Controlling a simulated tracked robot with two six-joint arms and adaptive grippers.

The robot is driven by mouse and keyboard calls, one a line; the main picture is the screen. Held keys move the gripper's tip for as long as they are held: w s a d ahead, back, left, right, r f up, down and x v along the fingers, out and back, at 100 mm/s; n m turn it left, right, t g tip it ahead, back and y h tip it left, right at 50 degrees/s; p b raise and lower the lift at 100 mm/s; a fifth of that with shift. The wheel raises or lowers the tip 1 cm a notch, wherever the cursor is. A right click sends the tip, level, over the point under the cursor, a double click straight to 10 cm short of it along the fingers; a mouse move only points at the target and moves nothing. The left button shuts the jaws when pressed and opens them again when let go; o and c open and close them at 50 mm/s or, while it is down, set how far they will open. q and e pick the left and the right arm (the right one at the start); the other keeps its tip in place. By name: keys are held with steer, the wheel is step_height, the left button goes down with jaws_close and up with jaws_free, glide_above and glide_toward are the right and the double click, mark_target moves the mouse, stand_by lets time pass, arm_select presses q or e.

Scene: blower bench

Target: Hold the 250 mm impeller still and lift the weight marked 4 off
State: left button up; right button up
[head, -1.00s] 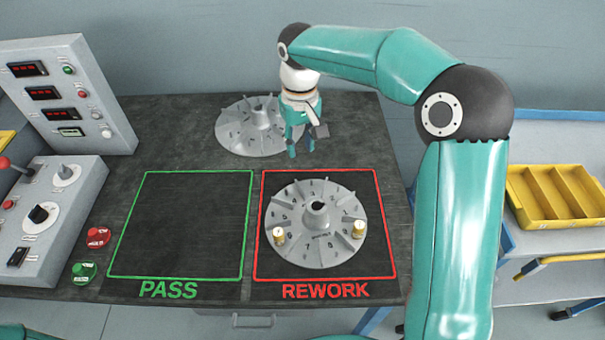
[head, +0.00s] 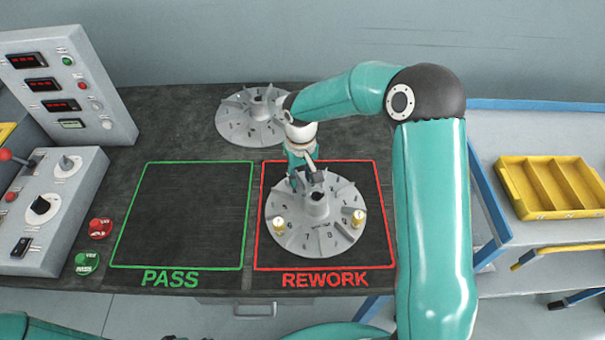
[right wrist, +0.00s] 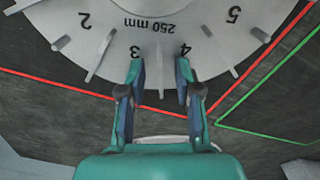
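The grey 250 mm impeller (head: 318,236) lies flat in the red REWORK square, with radial fins around a central hub. Two small brass weights sit on it, one at the left (head: 279,225) and one at the right (head: 358,218); I cannot read their marks. My right gripper (head: 305,182) is over the impeller's back left edge. In the right wrist view my right gripper (right wrist: 157,72) is open, its fingers on either side of a fin near the 250 mm lettering, between numbers 3 and 4. Contact cannot be told. My left gripper is out of view.
A second finned impeller (head: 250,118) lies behind on the dark bench. The green PASS square (head: 182,215) is empty. Control boxes (head: 45,205) and red and green buttons stand at the left. A yellow divided tray (head: 553,188) sits on the cart at the right.

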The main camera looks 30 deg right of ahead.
jaws_close()
stand_by(0.4)
steer(key=shift+f, duration=0.15)
stand_by(1.2)
steer(key=shift+o, duration=0.2)
jaws_free()
